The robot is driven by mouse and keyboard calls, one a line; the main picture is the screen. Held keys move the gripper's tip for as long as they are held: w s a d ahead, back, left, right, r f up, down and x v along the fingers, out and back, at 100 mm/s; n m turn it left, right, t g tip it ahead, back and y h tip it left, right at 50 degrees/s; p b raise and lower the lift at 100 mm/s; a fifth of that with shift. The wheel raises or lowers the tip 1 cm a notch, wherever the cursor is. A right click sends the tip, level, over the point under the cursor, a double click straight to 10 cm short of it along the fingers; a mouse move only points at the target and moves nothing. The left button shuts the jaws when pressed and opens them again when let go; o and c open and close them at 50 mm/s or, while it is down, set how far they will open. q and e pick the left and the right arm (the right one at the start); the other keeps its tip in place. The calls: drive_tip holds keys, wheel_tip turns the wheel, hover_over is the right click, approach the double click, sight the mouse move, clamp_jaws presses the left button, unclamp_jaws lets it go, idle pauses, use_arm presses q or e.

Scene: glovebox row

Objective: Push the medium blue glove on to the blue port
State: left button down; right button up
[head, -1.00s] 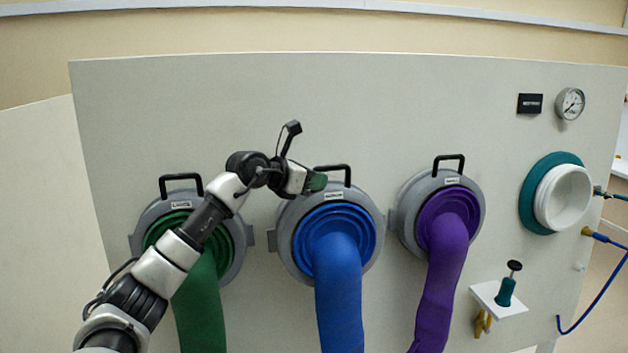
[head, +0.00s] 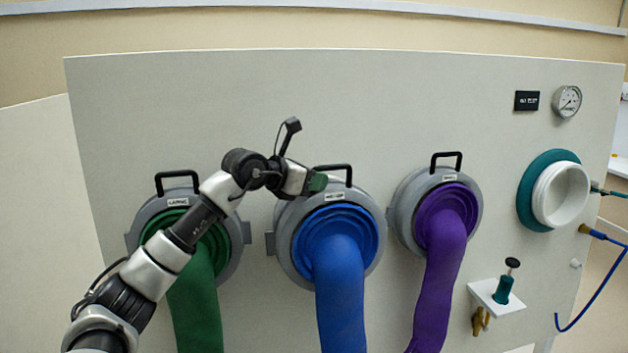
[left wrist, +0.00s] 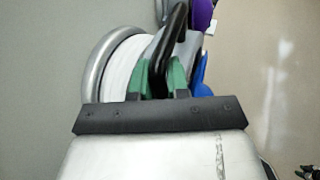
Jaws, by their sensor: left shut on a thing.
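The medium blue glove (head: 339,290) hangs from the middle port, its ringed cuff inside the round grey blue port (head: 285,245). A black handle (head: 347,168) and a small white label are at the port's top. My left gripper (head: 318,182) is at the left end of this handle. In the left wrist view, the green fingers of the left gripper (left wrist: 158,82) are shut on the black handle (left wrist: 172,40), with a grey ring and white band behind it. Whether the cuff is fully seated I cannot tell. My right gripper is not in view.
A green glove (head: 195,305) hangs from the left port, partly behind my left arm. A purple glove (head: 440,260) hangs from the right port. Farther right are a white round port (head: 562,195), a small shelf with a valve (head: 503,290), a gauge (head: 567,100) and a blue hose.

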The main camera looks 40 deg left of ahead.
use_arm(q)
drive_tip(key=shift+s+r, duration=0.1)
idle(0.3)
drive_tip(key=s+d+r+b, duration=0.1)
drive_tip(key=s+d+b, duration=0.1)
drive_tip(key=s+d, duration=0.3)
drive_tip(key=shift+d, duration=0.55)
idle(0.6)
